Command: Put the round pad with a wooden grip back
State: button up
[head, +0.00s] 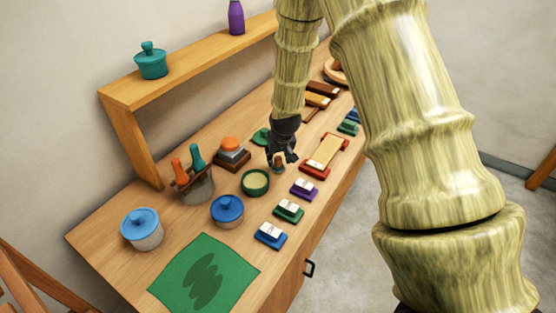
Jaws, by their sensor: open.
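My gripper (281,159) is dark grey and points down over the middle of the workbench in the head view. It is open. A small brown wooden grip (278,161) shows between or just behind its fingertips, with a bit of dark green below it; this looks like the round pad, mostly hidden by the fingers. I cannot tell whether the fingers touch it. A round green dish (255,191) with a tan inside stands just left of and nearer than the gripper.
Stamp-like blocks in blue (270,236), green (288,211) and purple (303,189) line the right side. A red tray (326,157) lies beyond them. Blue-lidded pots (227,210), a tool holder (196,188) and a green sheet (232,262) stand or lie left. A shelf (190,67) runs behind.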

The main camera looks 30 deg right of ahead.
jog(key=b+v, duration=0.2)
jog(key=v, duration=0.7)
jog(key=shift+s+r, duration=0.2)
jog(key=shift+r, duration=0.1)
